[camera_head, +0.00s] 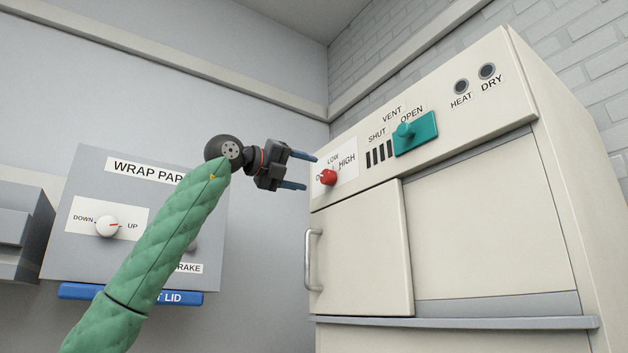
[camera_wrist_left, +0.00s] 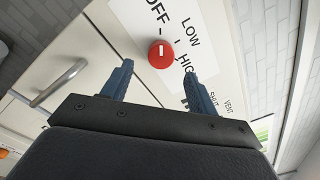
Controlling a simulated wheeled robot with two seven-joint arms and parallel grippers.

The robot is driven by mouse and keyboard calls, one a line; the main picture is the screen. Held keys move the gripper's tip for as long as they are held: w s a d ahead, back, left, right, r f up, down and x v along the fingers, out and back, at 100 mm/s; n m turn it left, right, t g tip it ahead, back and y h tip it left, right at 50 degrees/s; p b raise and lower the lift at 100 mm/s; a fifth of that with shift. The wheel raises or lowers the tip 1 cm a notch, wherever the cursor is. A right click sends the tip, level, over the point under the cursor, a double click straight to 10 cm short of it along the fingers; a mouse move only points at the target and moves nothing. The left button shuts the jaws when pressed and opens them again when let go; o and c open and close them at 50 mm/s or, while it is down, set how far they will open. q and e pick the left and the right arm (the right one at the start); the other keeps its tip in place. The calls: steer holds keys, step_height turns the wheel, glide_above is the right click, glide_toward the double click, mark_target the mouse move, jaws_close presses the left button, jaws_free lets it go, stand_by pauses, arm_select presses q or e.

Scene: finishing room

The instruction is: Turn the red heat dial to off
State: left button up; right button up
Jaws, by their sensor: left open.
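The red heat dial (camera_head: 327,177) sits on a white label plate at the left of the cream cabinet's upper panel, with LOW and HIGH lettered around it. In the left wrist view the dial (camera_wrist_left: 160,53) carries a short white mark, and OFF, LOW and HIGH show beside it. I cannot tell for sure which setting the mark points to. My left gripper (camera_head: 308,172) is open and empty, with its two blue-grey fingers (camera_wrist_left: 158,72) pointing at the panel on either side of the dial, apparently short of it. My right gripper is out of view.
A green vent slider (camera_head: 414,134) and HEAT and DRY lamps (camera_head: 474,79) are right of the dial. A door handle (camera_head: 314,260) sticks out below it. A grey wrap paper unit (camera_head: 76,245) with a white dial (camera_head: 107,227) stands behind my left arm.

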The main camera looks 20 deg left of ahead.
arm_select(q)
steer(key=shift+v, duration=1.2)
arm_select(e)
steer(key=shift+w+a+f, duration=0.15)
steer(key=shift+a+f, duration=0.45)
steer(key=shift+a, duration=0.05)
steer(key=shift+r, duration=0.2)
